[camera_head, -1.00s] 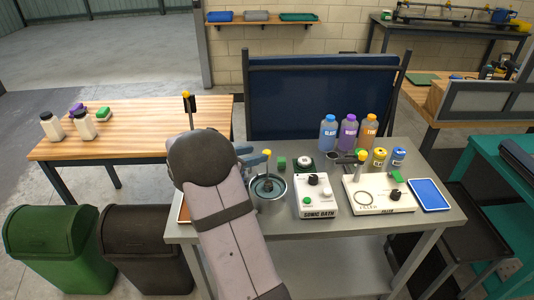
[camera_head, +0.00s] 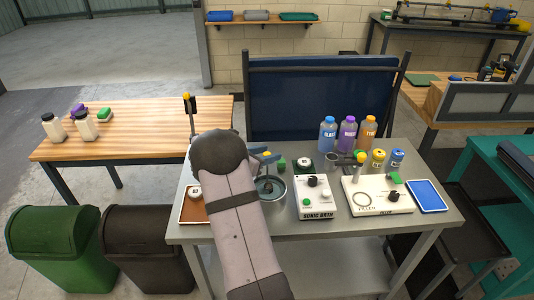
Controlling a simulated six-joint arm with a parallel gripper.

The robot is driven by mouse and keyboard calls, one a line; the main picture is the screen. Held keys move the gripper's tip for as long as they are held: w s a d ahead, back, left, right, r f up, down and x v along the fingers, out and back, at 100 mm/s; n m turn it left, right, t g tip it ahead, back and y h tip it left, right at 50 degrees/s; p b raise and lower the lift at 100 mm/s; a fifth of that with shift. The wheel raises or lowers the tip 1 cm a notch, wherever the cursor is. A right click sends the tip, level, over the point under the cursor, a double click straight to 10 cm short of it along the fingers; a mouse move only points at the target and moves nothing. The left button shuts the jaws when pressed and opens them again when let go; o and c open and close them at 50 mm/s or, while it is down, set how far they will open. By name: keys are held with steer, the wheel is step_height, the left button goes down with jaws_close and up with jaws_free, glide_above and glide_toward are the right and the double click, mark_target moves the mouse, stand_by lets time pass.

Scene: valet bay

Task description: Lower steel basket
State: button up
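A round steel vessel (camera_head: 279,202) stands on the steel table, left of the white sonic bath control box (camera_head: 317,206). Inside it are a bluish-green surface and a dark upright part (camera_head: 268,186). A yellow knob (camera_head: 267,155) shows above it; I cannot tell whether it belongs to the basket. The steel basket itself is not clearly distinguishable. My gripper (camera_head: 264,158) has blue-grey fingers at the knob, above the vessel. My arm hides part of the gripper and the vessel's left side. I cannot tell whether the fingers touch or hold the knob.
The filler unit (camera_head: 378,198), a blue tablet (camera_head: 427,196) and several bottles (camera_head: 348,133) stand to the right. A post (camera_head: 190,118) rises at the back left.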

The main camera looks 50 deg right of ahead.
jaws_close()
step_height(320, 180, down, 5)
steer(key=b, duration=0.3)
steer(key=shift+s+a+r+b, duration=0.1)
steer(key=shift+r+b, duration=0.1)
steer(key=shift+b, duration=0.2)
jaws_free()
steer(key=b+v, duration=0.1)
steer(key=v, duration=0.6)
